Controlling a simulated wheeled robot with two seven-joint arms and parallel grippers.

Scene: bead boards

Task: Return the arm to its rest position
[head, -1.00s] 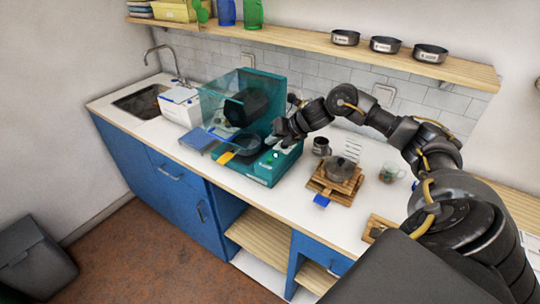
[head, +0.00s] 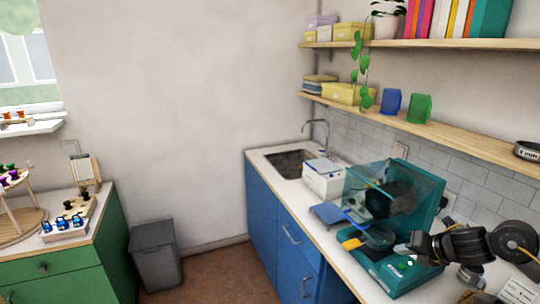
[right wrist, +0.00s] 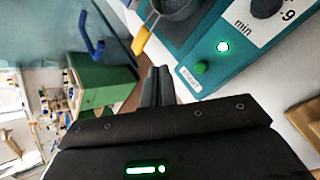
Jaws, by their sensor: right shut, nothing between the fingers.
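My right arm comes in from the right edge in the head view. Its gripper (head: 404,248) is shut and empty, over the front right part of the teal machine (head: 372,274). In the right wrist view the fingers (right wrist: 158,72) are together with nothing between them. The machine's panel there (right wrist: 240,25) has a lit green-white button and a darker green knob, apart from the fingers. My left gripper is not in view.
A white box (head: 322,180) stands by the sink (head: 285,163). A grey bin (head: 155,255) stands on the floor. A green cabinet (head: 75,270) is at left.

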